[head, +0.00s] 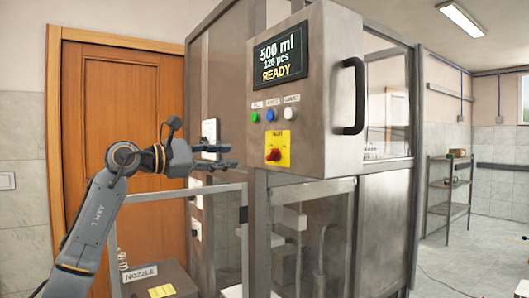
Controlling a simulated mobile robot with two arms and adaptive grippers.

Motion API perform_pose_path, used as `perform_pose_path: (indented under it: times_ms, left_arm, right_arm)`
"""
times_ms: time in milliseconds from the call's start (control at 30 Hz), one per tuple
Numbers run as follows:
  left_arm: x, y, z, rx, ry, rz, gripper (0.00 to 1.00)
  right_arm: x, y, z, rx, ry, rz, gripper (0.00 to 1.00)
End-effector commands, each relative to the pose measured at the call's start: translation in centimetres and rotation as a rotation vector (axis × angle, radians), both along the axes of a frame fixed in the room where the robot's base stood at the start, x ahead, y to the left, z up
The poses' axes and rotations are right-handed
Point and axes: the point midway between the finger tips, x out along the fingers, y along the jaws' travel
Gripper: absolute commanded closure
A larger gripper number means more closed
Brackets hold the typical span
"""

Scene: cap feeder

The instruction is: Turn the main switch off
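The main switch (273,155) is a red knob on a yellow plate (284,142), on the front of the steel control box below the buttons. Its exact turn position is too small to tell. My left gripper (232,157) is to the left of the switch, at about its height in the picture. Its two dark fingers point right and are apart, with nothing seen between them. It does not touch the switch. My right gripper is not in view.
The control box has a display (281,58) reading "500 ml", "READY", three small buttons (271,115) and a black handle (352,96) to their right. Below it is the machine's metal frame with clear panels. A box labelled NOZZLE (150,283) is at lower left, before a wooden door (120,100).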

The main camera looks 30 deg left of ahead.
Motion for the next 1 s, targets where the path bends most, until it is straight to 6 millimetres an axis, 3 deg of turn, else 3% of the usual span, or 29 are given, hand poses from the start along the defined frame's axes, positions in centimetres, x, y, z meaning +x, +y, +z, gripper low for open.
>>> perform_pose_path:
  times_ms: [300,500,700,1000]
  left_arm:
    - [6.4,-2.8,0.5,-0.008,0.002,-0.006,0.65]
    - [9.5,-4.0,0.4,-0.008,0.002,-0.004,0.65]
    - [10.9,-4.6,0.2,-0.008,0.000,-0.003,0.65]
    - [11.1,-4.7,0.0,-0.006,0.000,-0.002,0.65]
  right_arm:
    - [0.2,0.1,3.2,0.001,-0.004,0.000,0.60]
    - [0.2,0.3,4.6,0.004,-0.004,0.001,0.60]
    - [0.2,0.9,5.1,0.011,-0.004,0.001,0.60]
    - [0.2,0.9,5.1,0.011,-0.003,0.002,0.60]
